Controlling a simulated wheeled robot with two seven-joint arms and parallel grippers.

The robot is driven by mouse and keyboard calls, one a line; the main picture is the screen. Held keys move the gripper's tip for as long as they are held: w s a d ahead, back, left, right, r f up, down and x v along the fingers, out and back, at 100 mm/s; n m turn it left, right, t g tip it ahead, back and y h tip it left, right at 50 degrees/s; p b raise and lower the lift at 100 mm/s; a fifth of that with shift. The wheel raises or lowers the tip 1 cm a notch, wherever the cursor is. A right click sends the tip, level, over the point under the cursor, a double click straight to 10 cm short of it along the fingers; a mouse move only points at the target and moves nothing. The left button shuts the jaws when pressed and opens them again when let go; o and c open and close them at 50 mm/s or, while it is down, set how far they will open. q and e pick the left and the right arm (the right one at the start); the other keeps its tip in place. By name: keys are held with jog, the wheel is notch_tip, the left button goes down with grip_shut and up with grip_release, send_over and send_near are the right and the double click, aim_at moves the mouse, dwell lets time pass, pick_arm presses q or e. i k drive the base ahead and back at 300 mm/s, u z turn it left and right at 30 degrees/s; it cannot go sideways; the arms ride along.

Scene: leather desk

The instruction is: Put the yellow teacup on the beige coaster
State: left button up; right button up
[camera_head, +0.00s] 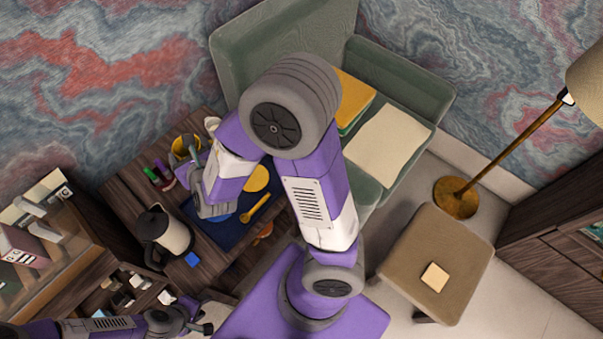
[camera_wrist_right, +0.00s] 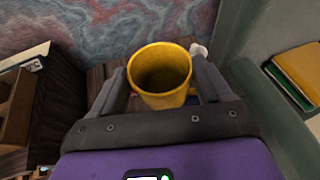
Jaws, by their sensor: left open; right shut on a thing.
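The yellow teacup (camera_head: 181,145) is at the far side of the dark wooden desk, partly hidden by my right gripper (camera_head: 187,163). In the right wrist view the yellow teacup (camera_wrist_right: 160,78) is upright between the two fingers of my right gripper (camera_wrist_right: 163,84), which is shut on it. I cannot tell whether the cup touches the desk. A small beige square, which looks like the beige coaster (camera_head: 435,277), lies bare on a brown stool to the right. My left gripper (camera_head: 203,327) is open and empty at the bottom, well away from the cup.
The desk holds a kettle (camera_head: 163,236), a dark blue mat (camera_head: 236,231), a yellow disc (camera_head: 257,178), a yellow spoon (camera_head: 260,207) and markers (camera_head: 160,176). A green armchair (camera_head: 405,75) stands between desk and stool (camera_head: 440,246). A floor lamp (camera_head: 512,145) rises behind the stool.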

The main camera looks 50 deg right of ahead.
aim_at(440, 280)
jog(key=z, duration=0.1)
jog(key=k, duration=2.25)
jog(key=z, duration=1.3)
jog(key=i, duration=0.5)
jog(key=u, duration=0.05)
